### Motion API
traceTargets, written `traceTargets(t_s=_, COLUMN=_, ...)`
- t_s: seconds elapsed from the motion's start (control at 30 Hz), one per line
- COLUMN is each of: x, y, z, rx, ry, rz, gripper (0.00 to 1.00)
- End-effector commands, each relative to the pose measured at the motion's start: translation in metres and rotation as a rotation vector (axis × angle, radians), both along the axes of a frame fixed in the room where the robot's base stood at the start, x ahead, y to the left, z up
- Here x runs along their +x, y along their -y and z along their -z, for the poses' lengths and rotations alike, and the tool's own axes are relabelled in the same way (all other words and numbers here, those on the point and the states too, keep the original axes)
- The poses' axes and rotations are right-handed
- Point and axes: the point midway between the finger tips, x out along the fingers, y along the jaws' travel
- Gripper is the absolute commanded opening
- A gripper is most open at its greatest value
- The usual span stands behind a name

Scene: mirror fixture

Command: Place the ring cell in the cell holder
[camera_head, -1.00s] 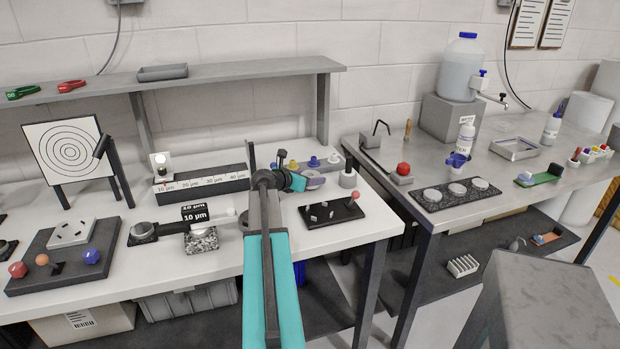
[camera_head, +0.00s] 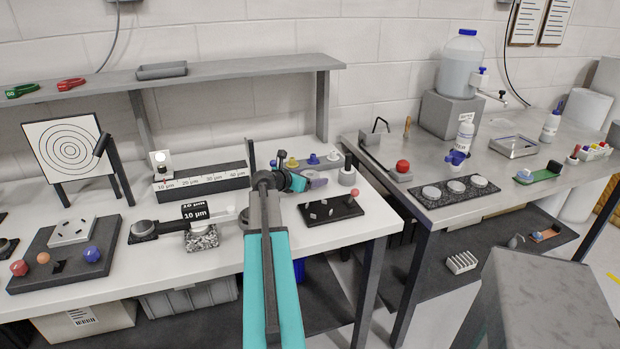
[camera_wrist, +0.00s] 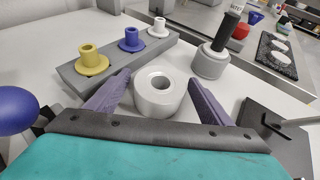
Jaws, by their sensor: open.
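The ring cell is, as far as I can tell, the silver ring (camera_wrist: 152,101) with a round central hole, flat on the white bench in the wrist view. My gripper (camera_wrist: 160,82) is open, with its two purple fingers on either side of the ring and visible gaps between. In the head view, my gripper (camera_head: 305,182) is low over the bench's right part, and I cannot make out the ring there.
A grey block (camera_wrist: 72,73) with yellow, blue and white flanged pieces lies just beyond my left finger. A grey cylinder with a black handle (camera_wrist: 210,64) stands beyond the right finger. A dark plate (camera_head: 345,211) with small parts lies right of my arm. A blue ball (camera_wrist: 14,110) is at left.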

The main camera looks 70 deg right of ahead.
Motion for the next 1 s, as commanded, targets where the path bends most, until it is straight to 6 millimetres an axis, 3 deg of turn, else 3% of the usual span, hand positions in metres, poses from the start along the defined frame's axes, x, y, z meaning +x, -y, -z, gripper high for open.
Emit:
traceTargets(t_s=0.47, x=0.000, y=-0.002, z=0.001, rx=-0.001, ry=0.002, rz=0.000, gripper=0.74)
traceTargets(t_s=1.0, x=0.028, y=-0.078, z=-0.031, rx=-0.001, ry=0.001, rz=-0.004, gripper=0.74)
